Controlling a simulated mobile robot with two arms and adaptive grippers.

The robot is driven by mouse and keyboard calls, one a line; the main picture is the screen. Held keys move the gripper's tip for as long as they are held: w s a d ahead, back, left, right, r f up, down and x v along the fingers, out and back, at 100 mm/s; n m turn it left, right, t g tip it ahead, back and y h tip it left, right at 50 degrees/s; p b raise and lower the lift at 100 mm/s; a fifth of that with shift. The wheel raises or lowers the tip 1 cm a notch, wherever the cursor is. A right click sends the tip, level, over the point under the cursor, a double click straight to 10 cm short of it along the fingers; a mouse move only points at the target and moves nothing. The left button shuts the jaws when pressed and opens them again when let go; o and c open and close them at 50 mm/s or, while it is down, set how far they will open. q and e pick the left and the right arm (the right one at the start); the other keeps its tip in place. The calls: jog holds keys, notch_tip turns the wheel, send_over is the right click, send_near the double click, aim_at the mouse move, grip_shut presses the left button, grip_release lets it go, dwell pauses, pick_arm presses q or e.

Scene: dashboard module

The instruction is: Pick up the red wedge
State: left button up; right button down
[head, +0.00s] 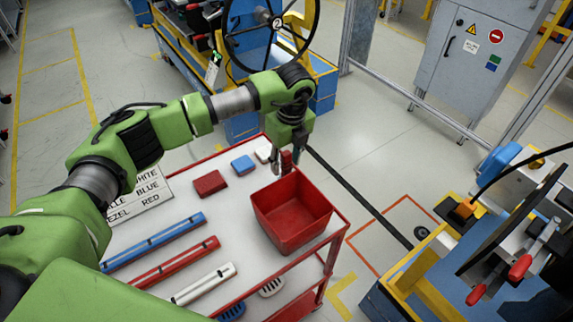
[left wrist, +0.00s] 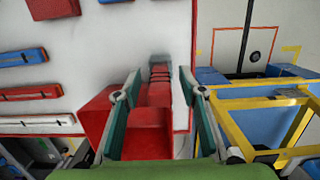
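The red wedge (head: 287,158) shows as a small upright red piece near the far corner of the red bin, at my left gripper (head: 284,162). In the left wrist view, the wedge (left wrist: 160,78) lies between the two fingers of the left gripper (left wrist: 160,76), with a gap visible beside it. The gripper points down and looks open around the wedge. I cannot tell whether a finger touches it. The wedge's lower part is hard to separate from the red bin (head: 290,215). My right gripper is not in view.
The cart top (head: 190,215) holds a red block (head: 210,183), a blue block (head: 243,164) and a white block (head: 263,154). Blue, red (head: 175,263) and white bars lie nearer. A lettered sign (head: 140,202) is at left. A yellow-framed station (head: 415,275) stands right.

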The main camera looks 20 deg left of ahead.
pick_arm(q)
jog(key=shift+w+a+f, duration=0.1)
jog(key=shift+a+f, duration=0.05)
jog(key=shift+f, duration=0.95)
grip_shut()
jog(key=shift+r, duration=0.1)
